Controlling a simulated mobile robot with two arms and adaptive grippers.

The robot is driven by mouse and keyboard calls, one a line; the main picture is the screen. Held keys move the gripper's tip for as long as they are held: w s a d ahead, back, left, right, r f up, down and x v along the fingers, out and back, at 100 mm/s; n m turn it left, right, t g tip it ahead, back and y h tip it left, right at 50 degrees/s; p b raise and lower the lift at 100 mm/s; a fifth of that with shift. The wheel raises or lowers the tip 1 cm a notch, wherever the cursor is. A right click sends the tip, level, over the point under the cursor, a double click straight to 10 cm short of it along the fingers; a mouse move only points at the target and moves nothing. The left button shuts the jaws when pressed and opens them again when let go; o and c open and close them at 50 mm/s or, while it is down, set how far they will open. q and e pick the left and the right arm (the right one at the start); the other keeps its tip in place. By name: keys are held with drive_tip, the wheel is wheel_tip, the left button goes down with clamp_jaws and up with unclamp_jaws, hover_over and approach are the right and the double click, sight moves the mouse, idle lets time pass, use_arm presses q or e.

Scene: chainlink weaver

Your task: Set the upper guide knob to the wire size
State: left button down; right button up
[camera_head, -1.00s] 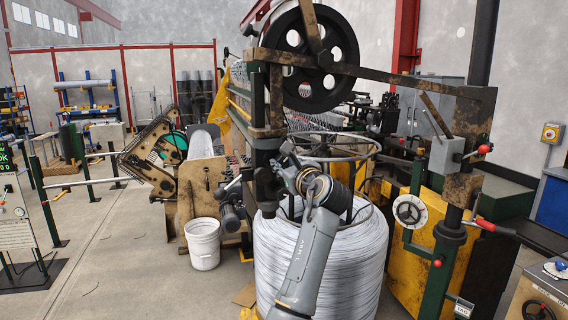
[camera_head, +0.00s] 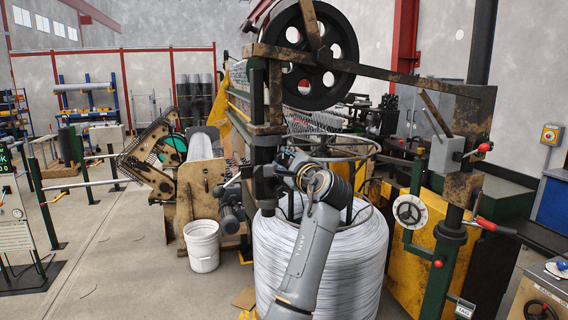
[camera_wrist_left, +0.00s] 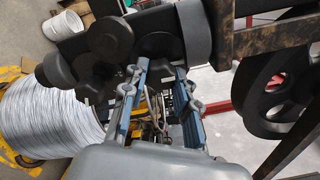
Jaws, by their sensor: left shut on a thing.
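My left arm reaches up in front of the wire coil in the head view, and its gripper (camera_head: 283,167) is at the dark guide assembly (camera_head: 266,187) on the post. In the left wrist view the two blue-lined fingers of my left gripper (camera_wrist_left: 162,68) stand on either side of a dark round knob (camera_wrist_left: 160,48) and are shut on it. Another dark round part (camera_wrist_left: 110,38) sits beside it. The knob's scale or setting cannot be read, and in the head view I cannot make the knob out. My right gripper is not in view.
The wire coil (camera_head: 345,265) stands right below my left arm. A large black spoked wheel (camera_head: 307,45) and a rusty beam (camera_head: 400,78) are overhead. A white handwheel (camera_head: 410,211) and a red-handled lever (camera_head: 487,224) are at right. A white bucket (camera_head: 202,246) stands on open floor at left.

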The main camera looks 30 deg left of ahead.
use_arm(q)
drive_tip(key=shift+n, duration=0.3)
drive_tip(key=c, duration=1)
unclamp_jaws()
drive_tip(key=shift+v, duration=3.9)
drive_tip(key=shift+f, duration=0.15)
